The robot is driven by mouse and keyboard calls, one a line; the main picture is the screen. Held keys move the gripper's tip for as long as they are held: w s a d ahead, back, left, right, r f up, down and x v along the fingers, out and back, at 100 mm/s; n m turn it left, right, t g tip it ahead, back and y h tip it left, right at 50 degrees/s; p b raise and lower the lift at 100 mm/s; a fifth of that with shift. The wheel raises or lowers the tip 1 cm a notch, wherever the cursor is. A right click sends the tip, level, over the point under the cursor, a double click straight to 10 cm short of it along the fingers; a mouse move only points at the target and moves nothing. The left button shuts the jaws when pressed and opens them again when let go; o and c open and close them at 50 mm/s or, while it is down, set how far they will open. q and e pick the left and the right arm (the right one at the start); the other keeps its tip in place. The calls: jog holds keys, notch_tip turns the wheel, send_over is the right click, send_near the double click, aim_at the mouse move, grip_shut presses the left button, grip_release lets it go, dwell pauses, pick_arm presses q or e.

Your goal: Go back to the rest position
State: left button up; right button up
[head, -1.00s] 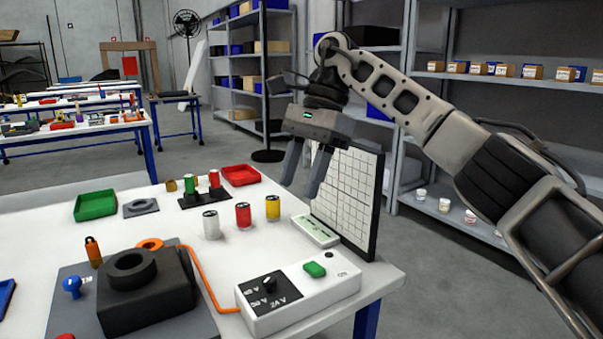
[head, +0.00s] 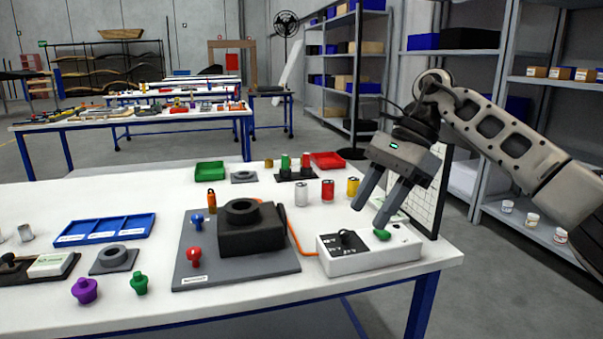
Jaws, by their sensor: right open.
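My right gripper (head: 379,206) is at the right in the head view, fingers pointing down and a little left. It is open with nothing between its fingers. In the picture its fingertips are over the back of the white control box (head: 372,256), close to the green button (head: 382,234); whether they touch it I cannot tell. My left gripper is not in the view.
The white table (head: 330,286) holds a grey board with a black ring fixture (head: 252,236), a blue tray (head: 106,230), white, red and yellow cylinders, and green and red trays. A white grid panel (head: 429,195) stands behind my right gripper.

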jog(key=s+a+f+m+g+y, duration=0.1)
jog(key=s+a+f+m+y, duration=0.25)
jog(key=a+y, duration=0.35)
jog(key=s+a+f+m+y, duration=0.3)
jog(key=a+f+m+y, duration=0.15)
jog(key=a, duration=0.55)
jog(key=s+d+f+n+t+h+p, duration=0.1)
jog(key=d+f+n+t+h, duration=0.4)
jog(key=n+t, duration=0.9)
jog(key=s+d+f+n+t+h+p, duration=0.2)
jog(key=d+f+n+t, duration=0.45)
jog(key=n, duration=1.55)
jog(key=s+d+f+m+g+h, duration=0.3)
jog(key=s+d+f+m, duration=0.1)
jog(key=s+f+m, duration=0.2)
jog(key=s+d+f+m+g+h, duration=0.3)
jog(key=s+f+m, duration=0.3)
jog(key=s+f, duration=0.2)
jog(key=shift+s+d+h+b, duration=0.25)
jog(key=shift+d+h+b, duration=0.1)
jog(key=shift+d+b, duration=0.15)
jog(key=shift+f+g, duration=0.1)
jog(key=shift+g, duration=0.15)
